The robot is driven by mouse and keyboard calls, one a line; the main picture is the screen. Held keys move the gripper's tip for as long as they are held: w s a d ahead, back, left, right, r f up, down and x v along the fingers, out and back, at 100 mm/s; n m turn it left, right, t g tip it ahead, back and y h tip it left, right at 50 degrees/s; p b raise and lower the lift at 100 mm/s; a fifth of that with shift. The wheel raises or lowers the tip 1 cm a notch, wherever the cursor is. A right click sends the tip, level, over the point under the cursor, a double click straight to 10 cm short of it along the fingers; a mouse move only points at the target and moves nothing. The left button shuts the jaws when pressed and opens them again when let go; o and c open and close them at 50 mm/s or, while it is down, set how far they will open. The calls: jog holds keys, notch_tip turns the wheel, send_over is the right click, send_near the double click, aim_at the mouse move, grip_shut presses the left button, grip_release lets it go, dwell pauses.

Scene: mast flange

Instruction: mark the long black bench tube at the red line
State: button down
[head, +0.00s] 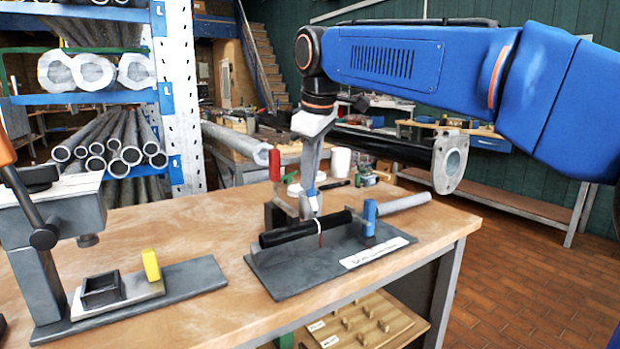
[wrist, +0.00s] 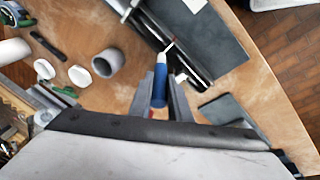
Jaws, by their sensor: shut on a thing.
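The long black tube (head: 290,233) lies in a fixture on a dark base plate (head: 300,274) on the bench; it also shows in the wrist view (wrist: 201,76). A thin pale and reddish mark (head: 320,230) crosses it near its middle. My gripper (head: 309,208) is above and behind the tube, close to that mark. In the wrist view my gripper (wrist: 160,103) is shut on a blue pen-like tool (wrist: 159,82). Its thin white tip (wrist: 168,48) points at the tube by the reddish line. I cannot tell whether the tip touches.
A press (head: 50,215) with a yellow block (head: 151,264) is on the left. A white cup (head: 340,160) stands behind. Bare bench lies between the fixtures.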

jog(key=shift+r, duration=2.85)
